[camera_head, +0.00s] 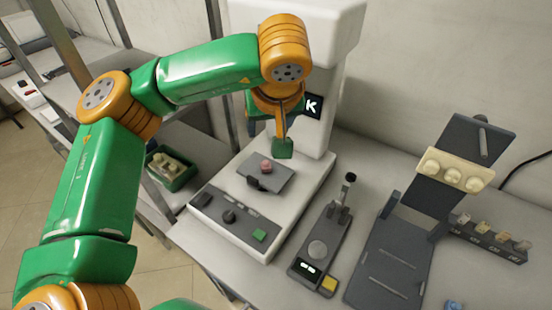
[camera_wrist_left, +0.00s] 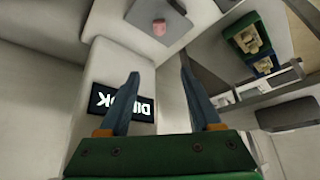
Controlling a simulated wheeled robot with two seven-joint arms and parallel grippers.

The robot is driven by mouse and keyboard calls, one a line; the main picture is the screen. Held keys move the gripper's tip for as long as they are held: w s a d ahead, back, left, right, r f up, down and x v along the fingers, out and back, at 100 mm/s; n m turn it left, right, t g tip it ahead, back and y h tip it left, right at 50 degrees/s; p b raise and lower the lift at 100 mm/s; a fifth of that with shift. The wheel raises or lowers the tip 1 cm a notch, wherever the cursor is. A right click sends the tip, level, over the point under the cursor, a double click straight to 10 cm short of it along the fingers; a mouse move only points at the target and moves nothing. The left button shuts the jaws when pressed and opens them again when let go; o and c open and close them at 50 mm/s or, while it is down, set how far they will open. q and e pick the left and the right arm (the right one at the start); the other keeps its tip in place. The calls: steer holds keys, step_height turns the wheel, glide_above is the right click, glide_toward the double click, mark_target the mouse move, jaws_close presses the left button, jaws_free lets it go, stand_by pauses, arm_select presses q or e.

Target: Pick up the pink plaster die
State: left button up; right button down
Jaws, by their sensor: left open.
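The pink plaster die (camera_head: 266,166) is a small pink block on the dark grey plate (camera_head: 284,178) of a white machine (camera_head: 310,196). In the left wrist view the die (camera_wrist_left: 158,27) shows near the top, on the grey plate (camera_wrist_left: 174,42), beyond the fingertips. My left gripper (camera_head: 283,147) hangs above and slightly behind the plate, in front of the machine's upright column. Its fingers (camera_wrist_left: 159,76) are apart with nothing between them, and the die is clear of them. My right gripper does not show.
The machine's front panel has a knob and a green button (camera_head: 260,235). To the right are a small grey device (camera_head: 318,249), a dark stand with a cream block (camera_head: 453,170), and a rack of small blocks (camera_head: 491,239). A green bin (camera_head: 172,171) lies on a shelf at left.

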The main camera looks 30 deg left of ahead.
arm_select(q)
steer(key=b, duration=0.6)
glide_toward(266, 163)
steer(key=shift+w+x, duration=0.25)
steer(key=shift+x, duration=0.8)
steer(key=shift+w+f+p, duration=0.15)
steer(key=shift+w+p, duration=0.05)
steer(key=shift+p, duration=0.15)
steer(key=x, duration=0.1)
steer(key=p+x, duration=0.1)
steer(key=x, duration=0.3)
steer(key=shift+s+a+f, duration=0.2)
steer(key=shift+a+f, duration=0.1)
steer(key=shift+w+f, duration=0.2)
steer(key=shift+f, duration=0.15)
jaws_close()
